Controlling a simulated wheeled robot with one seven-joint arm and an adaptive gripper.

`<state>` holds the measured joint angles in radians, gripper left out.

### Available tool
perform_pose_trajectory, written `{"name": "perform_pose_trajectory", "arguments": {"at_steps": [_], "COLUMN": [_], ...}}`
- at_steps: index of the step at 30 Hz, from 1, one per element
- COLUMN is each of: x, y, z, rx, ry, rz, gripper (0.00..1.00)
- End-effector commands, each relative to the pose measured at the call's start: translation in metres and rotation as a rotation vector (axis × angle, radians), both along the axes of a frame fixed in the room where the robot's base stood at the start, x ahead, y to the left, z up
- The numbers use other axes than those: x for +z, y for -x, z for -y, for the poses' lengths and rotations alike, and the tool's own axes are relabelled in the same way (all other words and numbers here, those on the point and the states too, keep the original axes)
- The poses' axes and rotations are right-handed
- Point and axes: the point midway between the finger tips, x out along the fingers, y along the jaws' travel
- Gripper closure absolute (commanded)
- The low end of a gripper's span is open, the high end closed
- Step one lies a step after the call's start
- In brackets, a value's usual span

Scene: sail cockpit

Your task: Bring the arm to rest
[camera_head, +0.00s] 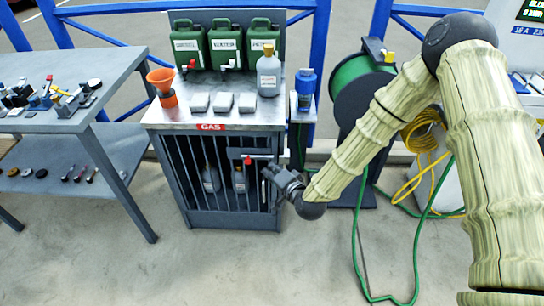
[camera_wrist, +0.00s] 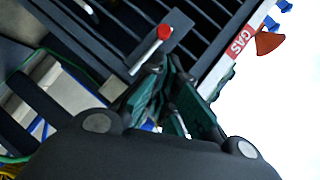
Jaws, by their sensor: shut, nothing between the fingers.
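My gripper (camera_head: 274,176) is in front of the right side of the barred gas cabinet (camera_head: 190,219) in the head view. My arm reaches to it from the right. In the wrist view my gripper (camera_wrist: 167,78) is shut, with nothing seen between its fingertips. The fingertips are near the cabinet's red-tipped latch (camera_wrist: 164,32); I cannot tell whether they touch it. The latch also shows in the head view (camera_head: 248,160), just left of my gripper. The barred door looks closed.
A metal table (camera_head: 110,62) with small parts is at left. A hose reel (camera_head: 362,85) and loose green hose (camera_head: 357,250) are at right. The front floor is mostly clear.

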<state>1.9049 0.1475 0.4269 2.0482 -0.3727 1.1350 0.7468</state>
Motion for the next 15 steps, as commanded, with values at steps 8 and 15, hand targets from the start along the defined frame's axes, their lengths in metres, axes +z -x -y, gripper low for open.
{"name": "perform_pose_trajectory", "arguments": {"at_steps": [8,15], "x": [-0.01,-0.071], "y": [0.01,0.089], "z": [0.006,0.054], "rx": [0.007,0.075], "ry": [0.035,0.283], "rz": [-0.023,-0.177], "gripper": [1.0,1.0]}}
